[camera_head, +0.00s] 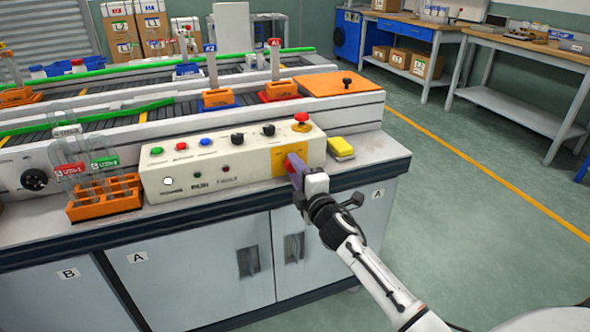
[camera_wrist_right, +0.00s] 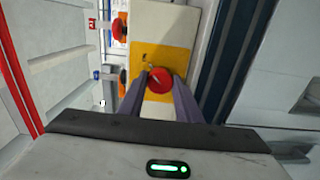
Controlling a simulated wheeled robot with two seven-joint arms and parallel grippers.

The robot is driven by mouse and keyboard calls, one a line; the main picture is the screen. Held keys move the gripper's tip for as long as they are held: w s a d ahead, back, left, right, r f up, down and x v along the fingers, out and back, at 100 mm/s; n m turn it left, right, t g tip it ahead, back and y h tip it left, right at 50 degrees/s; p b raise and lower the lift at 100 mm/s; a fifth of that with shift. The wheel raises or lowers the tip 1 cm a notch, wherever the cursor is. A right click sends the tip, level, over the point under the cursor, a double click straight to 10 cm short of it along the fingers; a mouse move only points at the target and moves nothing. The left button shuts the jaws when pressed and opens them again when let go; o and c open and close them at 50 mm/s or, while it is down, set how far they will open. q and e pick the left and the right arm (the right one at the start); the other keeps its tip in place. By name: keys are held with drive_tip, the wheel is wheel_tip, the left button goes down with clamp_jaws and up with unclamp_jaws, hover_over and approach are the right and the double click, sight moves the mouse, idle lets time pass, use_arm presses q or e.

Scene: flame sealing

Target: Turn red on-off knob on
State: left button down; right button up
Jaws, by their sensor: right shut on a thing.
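The cream control box (camera_head: 215,165) stands at the front of the workbench. The red on-off knob (camera_wrist_right: 159,80) sits on the box's yellow panel (camera_wrist_right: 145,55). In the head view my right gripper (camera_head: 293,168) is at the front of the yellow panel (camera_head: 284,154) and covers most of the knob. In the right wrist view the two purple fingers (camera_wrist_right: 160,90) are on either side of the red knob, shut on it. My left gripper is not in view.
A red emergency button (camera_head: 302,120) is on top of the box near its right end. A yellow sponge (camera_head: 341,148) lies just right of the box. An orange rack (camera_head: 105,198) with tubes stands left of the box. Conveyors (camera_head: 100,112) run behind it.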

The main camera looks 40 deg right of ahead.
drive_tip(key=o, duration=1.1)
drive_tip(key=shift+s, duration=0.1)
drive_tip(key=p+v, duration=0.1)
drive_tip(key=v, duration=0.9)
drive_tip(key=shift+a, duration=0.1)
